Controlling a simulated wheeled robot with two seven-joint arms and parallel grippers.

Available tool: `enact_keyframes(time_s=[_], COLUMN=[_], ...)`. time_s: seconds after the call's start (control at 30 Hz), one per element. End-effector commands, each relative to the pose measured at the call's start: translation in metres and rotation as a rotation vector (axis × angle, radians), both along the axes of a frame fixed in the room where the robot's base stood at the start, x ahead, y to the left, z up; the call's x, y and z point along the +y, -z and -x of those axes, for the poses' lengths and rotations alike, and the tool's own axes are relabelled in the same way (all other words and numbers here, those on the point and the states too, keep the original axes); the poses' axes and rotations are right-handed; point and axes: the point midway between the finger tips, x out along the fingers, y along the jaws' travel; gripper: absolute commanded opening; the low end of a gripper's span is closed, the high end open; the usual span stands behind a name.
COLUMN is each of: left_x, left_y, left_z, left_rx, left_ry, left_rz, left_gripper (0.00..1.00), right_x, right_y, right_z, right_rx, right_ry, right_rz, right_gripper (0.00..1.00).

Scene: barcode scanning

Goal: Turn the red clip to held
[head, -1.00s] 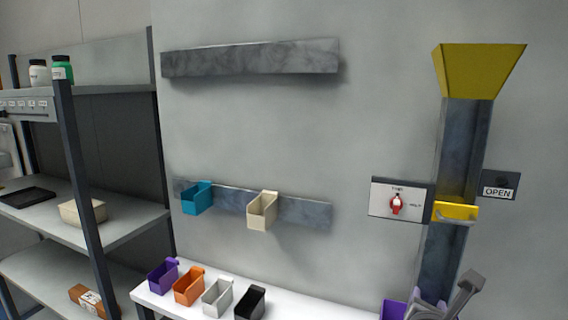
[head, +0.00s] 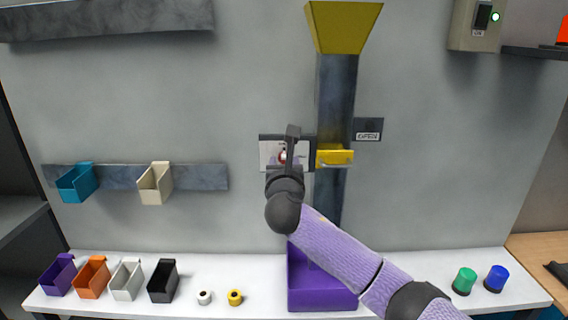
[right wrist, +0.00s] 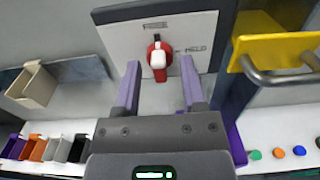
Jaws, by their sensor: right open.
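The red clip (right wrist: 159,57) is a red knob with a white front, mounted on a white panel (right wrist: 118,35). My right gripper (right wrist: 160,76) is open, with one finger on either side of the clip's line and the clip showing between and just beyond the fingertips. I cannot tell whether they touch it. In the head view, my right gripper (head: 290,150) covers much of the panel, and only a little of the red clip (head: 283,156) shows. My left gripper is out of view.
A yellow tray with a grey handle (right wrist: 285,52) is close to the right of the panel, on a dark chute under a yellow hopper (head: 343,27). A purple bin (head: 318,287) stands below. Coloured bins hang and stand at left. An OPEN sign (head: 368,136) is at right.

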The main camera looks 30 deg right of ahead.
Motion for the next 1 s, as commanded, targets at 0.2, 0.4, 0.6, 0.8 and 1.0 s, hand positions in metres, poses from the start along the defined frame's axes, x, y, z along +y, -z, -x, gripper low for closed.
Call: enact_keyframes(time_s=[0.2, 0.4, 0.6, 0.8, 1.0], left_x=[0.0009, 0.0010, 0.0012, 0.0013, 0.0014], left_y=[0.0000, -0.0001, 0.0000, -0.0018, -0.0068], left_z=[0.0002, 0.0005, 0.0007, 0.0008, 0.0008], left_rx=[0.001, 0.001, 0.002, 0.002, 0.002], left_ry=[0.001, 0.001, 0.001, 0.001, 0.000], left_rz=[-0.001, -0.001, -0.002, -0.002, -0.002], left_gripper=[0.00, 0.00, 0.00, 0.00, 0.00], right_x=[0.0002, 0.0002, 0.0001, 0.0002, 0.0001], right_y=[0.0002, 0.0002, 0.0003, 0.0000, -0.0007], right_z=[0.0003, 0.0003, 0.0004, 0.0005, 0.0007], right_rx=[0.000, 0.001, 0.000, -0.016, -0.071], right_ry=[0.000, 0.000, 0.000, 0.000, 0.000], right_rz=[0.000, -0.001, -0.001, -0.028, -0.120], right_gripper=[0.30, 0.00, 0.00, 0.00, 0.00])
